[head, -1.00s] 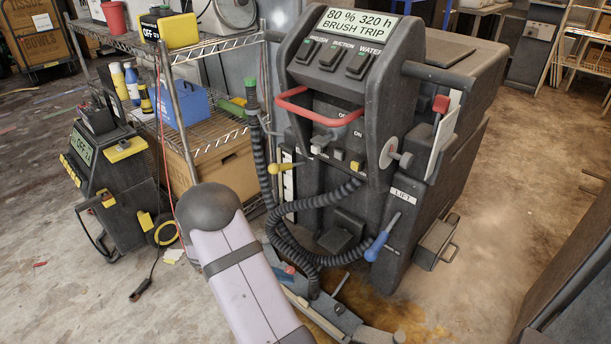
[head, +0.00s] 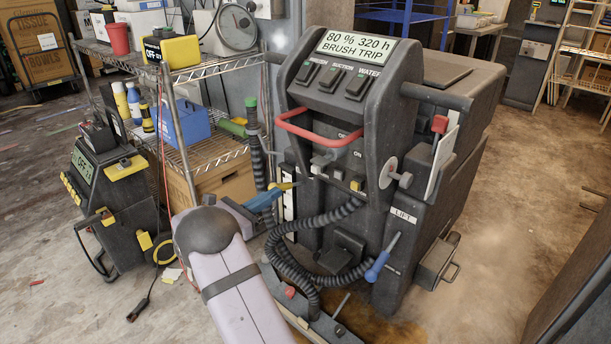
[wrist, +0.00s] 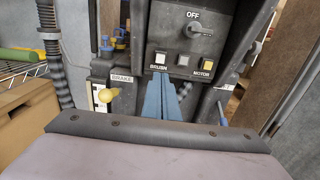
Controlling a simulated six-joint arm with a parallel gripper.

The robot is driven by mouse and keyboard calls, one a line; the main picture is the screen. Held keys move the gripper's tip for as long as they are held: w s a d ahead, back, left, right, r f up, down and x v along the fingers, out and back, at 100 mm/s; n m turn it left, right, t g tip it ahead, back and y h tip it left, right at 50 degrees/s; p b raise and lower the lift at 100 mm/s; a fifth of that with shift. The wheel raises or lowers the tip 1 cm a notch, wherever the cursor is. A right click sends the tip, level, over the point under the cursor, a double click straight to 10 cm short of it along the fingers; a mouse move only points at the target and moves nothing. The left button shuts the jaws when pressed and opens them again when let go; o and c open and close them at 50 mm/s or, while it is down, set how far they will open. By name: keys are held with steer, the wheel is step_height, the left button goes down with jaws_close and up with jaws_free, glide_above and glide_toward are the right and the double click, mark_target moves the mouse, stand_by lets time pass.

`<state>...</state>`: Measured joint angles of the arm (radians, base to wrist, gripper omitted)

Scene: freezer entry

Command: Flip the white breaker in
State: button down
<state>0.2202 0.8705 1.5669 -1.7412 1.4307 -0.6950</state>
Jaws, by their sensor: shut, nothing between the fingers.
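The white breaker (wrist: 161,57), labelled BRUSH, is at the left of a row on the dark machine's front panel. A grey breaker (wrist: 183,60) and a yellow one (wrist: 207,66) labelled MOTOR sit to its right. The white breaker is small in the head view (head: 317,170). My gripper (wrist: 160,77) has its blue fingers together, empty, with tips just below the white breaker in the wrist view. Whether they touch the panel I cannot tell. In the head view my gripper (head: 276,191) is left of the panel. The machine's display (head: 355,47) reads BRUSH TRIP.
A grey key switch (wrist: 201,29) at OFF is above the breakers. A yellow BRAKE knob (wrist: 107,95) is at left. A red handle bar (head: 318,130) crosses above the panel, and a black coiled hose (head: 325,220) hangs below. A wire shelf (head: 205,150) stands left.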

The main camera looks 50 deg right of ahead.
steer(key=b, duration=0.2)
glide_toward(313, 169)
steer(key=d, duration=0.5)
steer(key=shift+s+f, duration=0.15)
steer(key=shift+d, duration=0.75)
steer(key=shift+d, duration=0.85)
steer(key=a+p, duration=0.1)
steer(key=a, duration=1.3)
steer(key=shift+p, duration=0.35)
